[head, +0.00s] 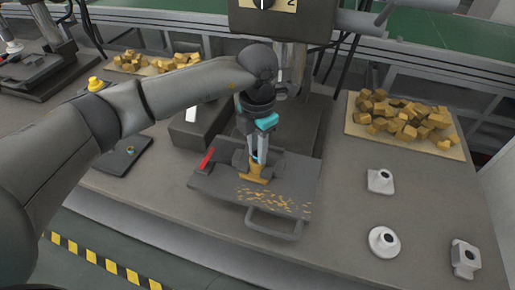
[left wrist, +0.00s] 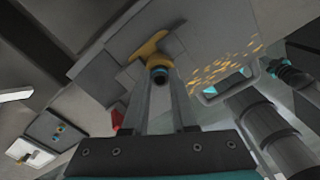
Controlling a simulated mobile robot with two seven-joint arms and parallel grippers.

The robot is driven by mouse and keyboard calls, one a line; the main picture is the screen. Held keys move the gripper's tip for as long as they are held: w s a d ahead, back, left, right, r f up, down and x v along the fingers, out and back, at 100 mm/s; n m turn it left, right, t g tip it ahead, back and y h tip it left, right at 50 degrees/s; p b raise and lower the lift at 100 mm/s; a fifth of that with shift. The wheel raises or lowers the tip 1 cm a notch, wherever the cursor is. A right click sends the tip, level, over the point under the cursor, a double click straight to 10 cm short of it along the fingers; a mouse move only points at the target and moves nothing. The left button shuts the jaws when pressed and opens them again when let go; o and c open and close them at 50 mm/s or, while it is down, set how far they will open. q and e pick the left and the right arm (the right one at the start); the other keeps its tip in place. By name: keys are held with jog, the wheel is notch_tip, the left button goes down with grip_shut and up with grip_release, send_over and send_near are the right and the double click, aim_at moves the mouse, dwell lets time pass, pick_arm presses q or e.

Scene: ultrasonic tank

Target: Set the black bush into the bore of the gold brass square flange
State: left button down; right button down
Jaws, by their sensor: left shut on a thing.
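The gold brass square flange (head: 252,175) sits between the grey jaws of a fixture in the middle of the bench; it also shows in the left wrist view (left wrist: 147,50). My left gripper (head: 258,155) is directly above it, pointing down. In the left wrist view its two fingers (left wrist: 160,85) are shut on the black bush (left wrist: 158,76), whose blue-tinged inside shows. The bush lines up with the flange's collar. I cannot tell whether it is inside the bore or just over it. In the left wrist view, part of my right arm (left wrist: 285,140) shows at the right.
The fixture's plate (head: 220,184) has gold chips, a red lever (head: 206,158) and a front handle (head: 275,226). A dark pad (head: 122,158) with small parts lies left. Pale flanged parts (head: 380,181) stand right. Boards of gold blocks (head: 400,118) lie behind.

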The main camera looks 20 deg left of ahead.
pick_arm(q)
jog(key=shift+c, duration=0.7)
grip_release()
jog(key=shift+r+p, duration=2.4)
jog(key=shift+r, duration=1.15)
jog(key=shift+f, duration=0.1)
